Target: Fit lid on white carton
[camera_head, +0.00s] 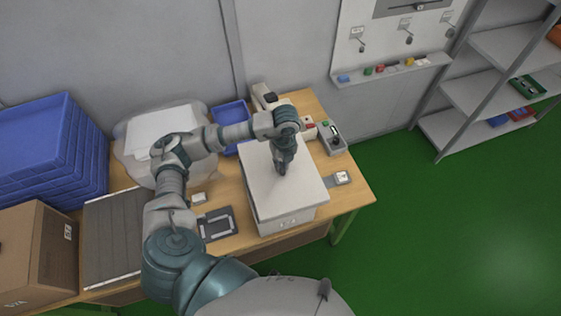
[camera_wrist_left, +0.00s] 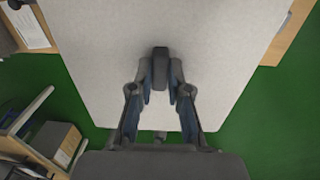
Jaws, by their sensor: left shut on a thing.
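The white carton (camera_head: 287,221) stands on the wooden table near its right end. The white lid (camera_head: 297,190) lies over the carton's top, with a narrow edge of the carton showing below it at the front. I cannot tell whether it is fully seated. My left gripper (camera_head: 281,168) points down at the middle of the lid. In the left wrist view the gripper (camera_wrist_left: 161,98) is shut on a dark handle (camera_wrist_left: 160,60) on the lid (camera_wrist_left: 105,50). The fingertips partly hide the handle. My right gripper is in neither view.
On the table (camera_head: 355,193) are a blue tray (camera_head: 229,112), a dark framed panel (camera_head: 216,224), a small grey device (camera_head: 340,178) and a button box (camera_head: 332,137). Blue crates (camera_head: 50,150) and a cardboard box (camera_head: 38,255) stand at left. Green floor is clear at right.

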